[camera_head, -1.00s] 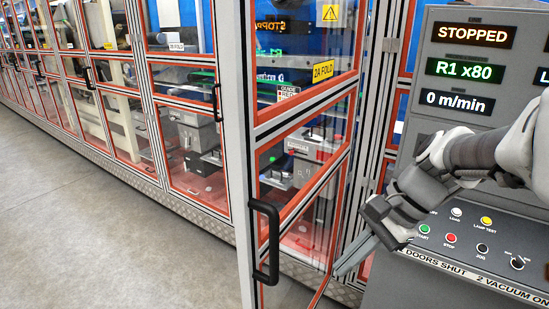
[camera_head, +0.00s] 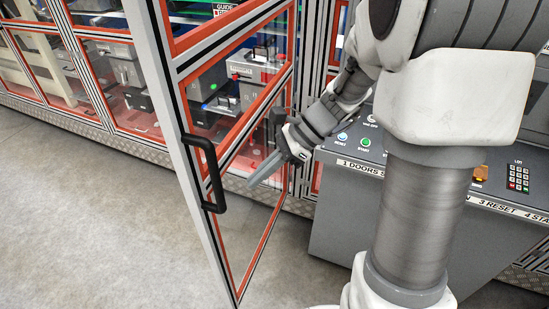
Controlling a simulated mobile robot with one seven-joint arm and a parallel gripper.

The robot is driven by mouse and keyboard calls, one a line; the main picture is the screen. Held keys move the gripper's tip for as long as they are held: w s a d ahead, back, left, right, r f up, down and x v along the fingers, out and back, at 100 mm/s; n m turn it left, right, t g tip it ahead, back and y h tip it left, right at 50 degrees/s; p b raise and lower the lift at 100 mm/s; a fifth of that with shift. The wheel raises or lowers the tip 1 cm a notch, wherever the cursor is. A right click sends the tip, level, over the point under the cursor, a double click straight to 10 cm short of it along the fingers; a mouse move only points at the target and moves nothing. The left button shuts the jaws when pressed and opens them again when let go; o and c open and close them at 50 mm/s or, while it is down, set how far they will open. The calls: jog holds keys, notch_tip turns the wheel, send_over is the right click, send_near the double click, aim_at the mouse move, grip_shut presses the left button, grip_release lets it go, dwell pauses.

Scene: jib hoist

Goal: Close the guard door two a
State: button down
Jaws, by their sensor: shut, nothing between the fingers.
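The guard door (camera_head: 166,95) stands open, swung out from the machine frame, with clear panels edged in orange-red and a grey outer post. The "2A FOLD" label seen on this door earlier is out of view now. My gripper (camera_head: 254,184) is shut and empty.
A grey control console (camera_head: 345,215) with buttons and a keypad stands right of the door, partly hidden behind my arm. Closed guard panels (camera_head: 112,75) run along the machine at left. The grey floor (camera_head: 85,220) in front is clear.

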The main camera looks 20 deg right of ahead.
jog(key=shift+a+f+p, duration=0.15)
jog(key=shift+a+p, duration=0.05)
jog(key=shift+a, duration=0.95)
jog(key=shift+a+f+p, duration=0.15)
jog(key=shift+a, duration=1)
jog(key=shift+w+a, duration=0.1)
